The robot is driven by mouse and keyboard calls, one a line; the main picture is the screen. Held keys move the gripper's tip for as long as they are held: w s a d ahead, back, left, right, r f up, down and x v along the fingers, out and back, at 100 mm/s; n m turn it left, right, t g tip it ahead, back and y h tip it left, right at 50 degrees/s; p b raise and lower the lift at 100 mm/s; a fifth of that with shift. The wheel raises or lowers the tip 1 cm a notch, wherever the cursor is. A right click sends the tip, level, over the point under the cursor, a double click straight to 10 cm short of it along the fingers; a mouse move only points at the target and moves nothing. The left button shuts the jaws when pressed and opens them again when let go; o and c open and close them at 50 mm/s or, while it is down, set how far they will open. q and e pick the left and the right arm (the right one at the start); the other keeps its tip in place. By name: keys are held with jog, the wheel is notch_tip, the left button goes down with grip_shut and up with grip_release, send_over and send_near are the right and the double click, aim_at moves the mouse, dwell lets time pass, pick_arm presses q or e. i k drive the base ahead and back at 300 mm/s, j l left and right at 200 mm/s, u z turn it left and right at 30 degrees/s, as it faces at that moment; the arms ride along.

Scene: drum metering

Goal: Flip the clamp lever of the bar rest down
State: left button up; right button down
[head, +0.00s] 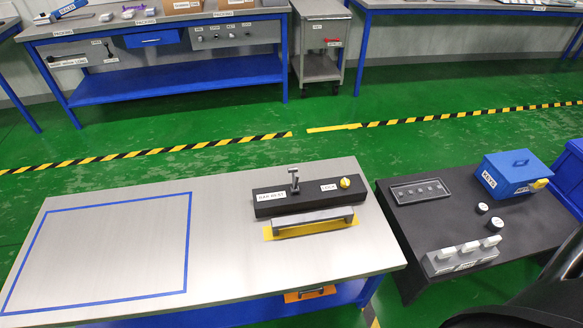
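The bar rest (270,208) is a long black block on the grey-topped table, labelled BAR REST on its left part. Its clamp lever (294,178) is a grey piece that stands upright from the top of the block, with a crosspiece at its upper end. A yellow knob (345,183) sits at the block's right end, beside a label that seems to read LOCK. A grey bar (312,217) lies along the front of the block, above a yellow strip (290,233). Neither of my grippers is in view.
A blue tape rectangle (188,240) marks an empty area on the table's left. A black side table (410,222) at right holds a blue box (513,172), a tray (420,190) and a grey block with white levers (462,258). Blue workbenches (180,85) stand behind.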

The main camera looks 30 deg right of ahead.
aim_at(293, 170)
jog(key=l+u, duration=0.35)
jog(key=l, duration=0.15)
jog(key=k+l+u, duration=0.1)
jog(key=l+u, duration=0.25)
jog(key=l, duration=0.15)
jog(key=k+l+u, duration=0.15)
jog(key=l+u, duration=0.15)
jog(key=l, duration=0.15)
jog(key=k+l, duration=0.15)
jog(key=l, duration=0.25)
jog(key=k+l, duration=0.15)
jog(key=l, duration=0.25)
jog(key=k+l+u, duration=0.1)
jog(key=l, duration=0.3)
